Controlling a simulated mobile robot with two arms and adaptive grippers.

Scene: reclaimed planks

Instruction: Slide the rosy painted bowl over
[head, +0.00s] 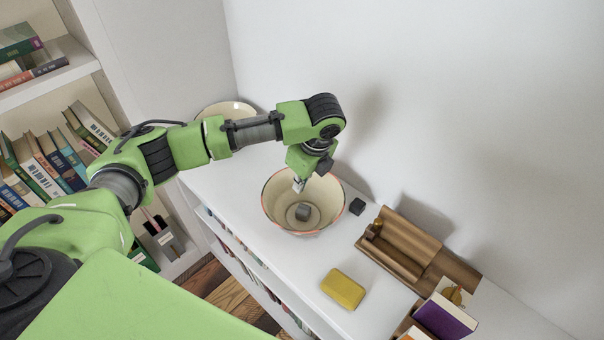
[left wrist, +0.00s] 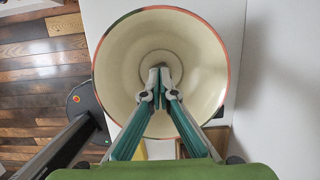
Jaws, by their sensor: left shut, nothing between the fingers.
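The rosy painted bowl (head: 275,214), cream inside with a reddish rim, stands upright on the white shelf top. In the left wrist view the bowl (left wrist: 110,75) fills the middle, its rim red with a dark green stretch. My left gripper (head: 299,186) points down over the bowl's inside. In the left wrist view its fingertips (left wrist: 160,76) are together and empty, in front of the bowl's centre. I cannot tell whether they touch the bowl. A small grey blocky shape shows low inside the bowl in the head view; I cannot tell what it is. My right gripper is out of view.
A small dark block (head: 357,206) stands just right of the bowl. A wooden tray (head: 393,262), a yellow block (head: 343,289) and a purple book (head: 446,316) are farther right. Another cream bowl (head: 238,107) is behind my arm at the left. Bare white top (head: 225,187) lies left of the bowl.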

